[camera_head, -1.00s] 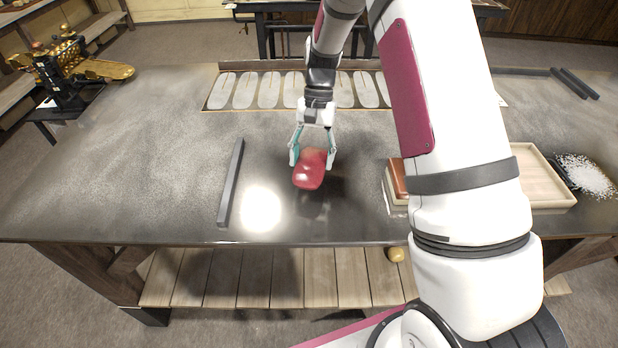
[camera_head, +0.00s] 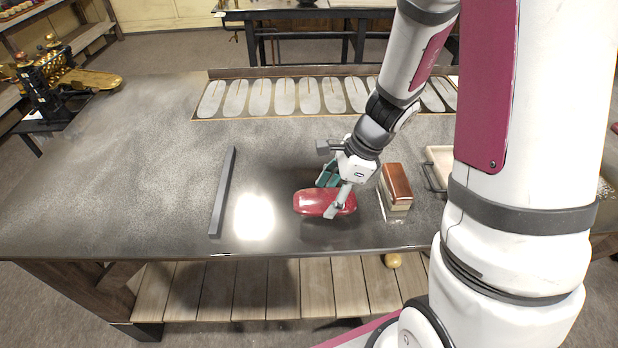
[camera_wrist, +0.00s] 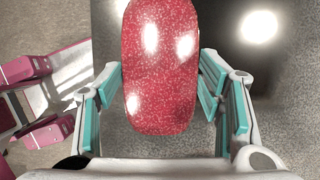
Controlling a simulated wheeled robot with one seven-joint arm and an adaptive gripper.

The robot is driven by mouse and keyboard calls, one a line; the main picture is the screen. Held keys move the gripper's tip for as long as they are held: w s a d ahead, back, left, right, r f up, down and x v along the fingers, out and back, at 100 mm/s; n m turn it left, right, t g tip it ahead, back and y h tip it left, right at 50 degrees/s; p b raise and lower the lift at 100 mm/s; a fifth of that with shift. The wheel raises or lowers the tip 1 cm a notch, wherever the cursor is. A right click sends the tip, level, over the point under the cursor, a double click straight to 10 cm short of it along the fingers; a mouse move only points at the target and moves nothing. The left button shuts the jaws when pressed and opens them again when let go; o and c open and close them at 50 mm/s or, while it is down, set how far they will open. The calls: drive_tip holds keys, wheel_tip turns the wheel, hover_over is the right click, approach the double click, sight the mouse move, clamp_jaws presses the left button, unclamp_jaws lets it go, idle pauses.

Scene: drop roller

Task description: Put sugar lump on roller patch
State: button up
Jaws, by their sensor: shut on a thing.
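The sugar lump (camera_head: 312,202) is a glossy red, rounded oblong block. My gripper (camera_head: 338,195) is shut on its right part, and the lump reaches out to the left of the fingers. In the wrist view the speckled red lump (camera_wrist: 160,70) lies between the teal-padded fingers (camera_wrist: 165,95). It appears held low over the dark, smooth part of the table (camera_head: 275,180), with a dark shadow below it; I cannot tell the exact gap. A bright glare spot lies to its left. Which area is the roller patch is not plainly marked.
A grey bar (camera_head: 222,190) lies left of the glare. A brown-topped block (camera_head: 397,185) stands close right of my gripper, with a pale tray (camera_head: 438,155) beyond. A row of grey ovals (camera_head: 285,96) lies along the back. A brass-and-black roller machine (camera_head: 50,85) stands far left.

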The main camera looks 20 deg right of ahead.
hover_over(304, 186)
drive_tip(key=d, duration=0.1)
drive_tip(key=shift+s+d+f+p, duration=0.2)
drive_tip(key=shift+f+p, duration=0.15)
drive_tip(key=shift+f, duration=0.2)
drive_tip(key=shift+f+p, duration=0.4)
drive_tip(key=shift+f, duration=1.3)
drive_tip(key=shift+f, duration=0.2)
drive_tip(key=o, duration=1.3)
drive_tip(key=shift+c, duration=0.2)
drive_tip(key=shift+o, duration=0.2)
drive_tip(key=shift+r, duration=0.1)
